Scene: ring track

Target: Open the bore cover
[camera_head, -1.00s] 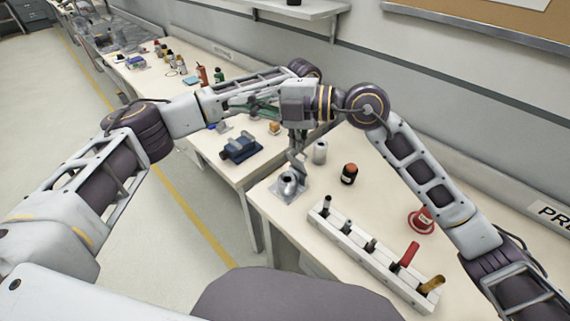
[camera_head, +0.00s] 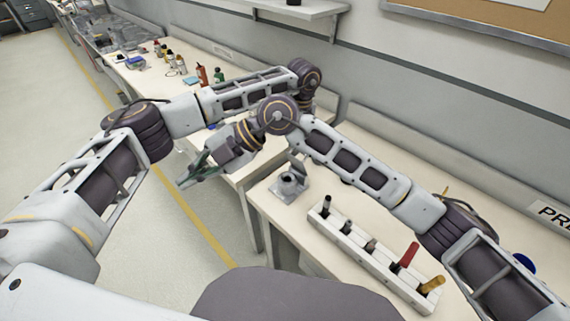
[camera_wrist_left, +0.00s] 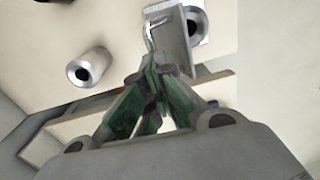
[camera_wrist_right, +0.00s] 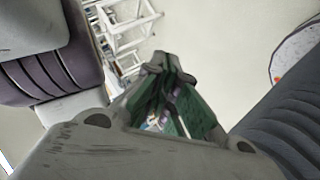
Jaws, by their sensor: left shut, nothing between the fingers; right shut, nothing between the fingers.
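The grey metal bore fixture (camera_head: 287,186) sits on the near bench's left corner in the head view. Its flat cover plate (camera_head: 298,166) appears raised, standing beside the bore. In the left wrist view, the cover plate (camera_wrist_left: 176,45) with a bent handle (camera_wrist_left: 151,30) is steeply tilted, and the bore's round mouth (camera_wrist_left: 194,24) shows beside it. My left gripper (camera_wrist_left: 155,68) is shut and empty, its tips close to the plate's lower edge; contact is unclear. It is hidden behind my right arm in the head view. My right gripper (camera_head: 184,182) is shut and empty, left of the fixture.
A white rack (camera_head: 365,250) with several upright tools runs along the bench front. Another bench (camera_head: 180,85) with bottles stands behind. Floor shows beneath my right gripper.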

